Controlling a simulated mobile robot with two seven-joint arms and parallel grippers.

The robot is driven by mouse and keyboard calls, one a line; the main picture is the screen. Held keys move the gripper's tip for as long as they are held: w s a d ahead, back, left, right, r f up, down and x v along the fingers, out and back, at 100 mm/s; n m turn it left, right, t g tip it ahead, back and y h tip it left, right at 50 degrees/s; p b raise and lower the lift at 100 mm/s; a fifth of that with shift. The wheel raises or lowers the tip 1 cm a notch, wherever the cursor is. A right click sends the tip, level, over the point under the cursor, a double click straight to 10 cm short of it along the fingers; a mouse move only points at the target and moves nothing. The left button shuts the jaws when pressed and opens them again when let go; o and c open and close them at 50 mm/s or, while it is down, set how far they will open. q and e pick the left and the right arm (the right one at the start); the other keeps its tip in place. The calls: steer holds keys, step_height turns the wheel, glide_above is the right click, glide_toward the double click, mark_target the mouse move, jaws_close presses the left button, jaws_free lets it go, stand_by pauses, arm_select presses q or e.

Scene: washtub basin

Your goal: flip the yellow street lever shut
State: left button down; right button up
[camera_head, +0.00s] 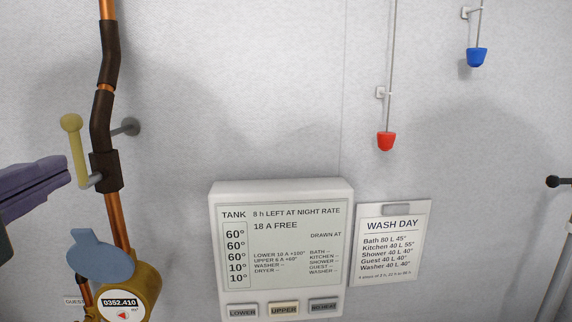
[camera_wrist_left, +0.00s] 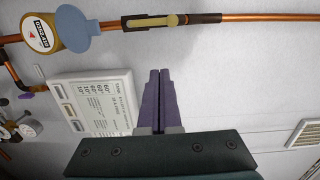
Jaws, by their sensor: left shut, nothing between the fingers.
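The yellow lever (camera_head: 74,145) has a round knob at its top and stands nearly upright, tilted slightly, beside the copper pipe (camera_head: 117,215). Its lower end meets a dark valve body (camera_head: 105,172) on that pipe. In the left wrist view the lever (camera_wrist_left: 152,21) lies along the pipe's line. My left gripper (camera_head: 66,172) has purple fingers and is shut and empty. In the head view its tips appear just left of the lever's lower part. In the left wrist view the fingertips (camera_wrist_left: 160,72) point towards the pipe with a visible gap to the lever. My right gripper is not in view.
A brass water meter (camera_head: 122,302) with an open blue lid (camera_head: 100,256) sits below the valve. A white tank panel (camera_head: 281,190) and a wash day card (camera_head: 390,240) are on the wall. Red (camera_head: 386,141) and blue (camera_head: 477,57) pulls hang at the upper right.

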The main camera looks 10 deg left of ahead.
mark_target(78, 146)
arm_select(q)
steer(key=shift+w+d+r, duration=0.1)
steer(key=shift+w+d, duration=0.05)
steer(key=shift+w, duration=0.1)
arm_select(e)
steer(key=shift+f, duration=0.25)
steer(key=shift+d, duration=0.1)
arm_select(q)
steer(key=shift+w+a+p, duration=0.5)
steer(key=shift+w+a, duration=0.65)
steer(key=shift+w, duration=0.4)
steer(key=shift+w+a+p, duration=0.45)
steer(key=shift+w+a, duration=0.65)
steer(key=shift+w, duration=0.5)
steer(key=shift+w+a+p, duration=0.5)
steer(key=shift+w+a, duration=0.65)
steer(key=shift+w, duration=0.4)
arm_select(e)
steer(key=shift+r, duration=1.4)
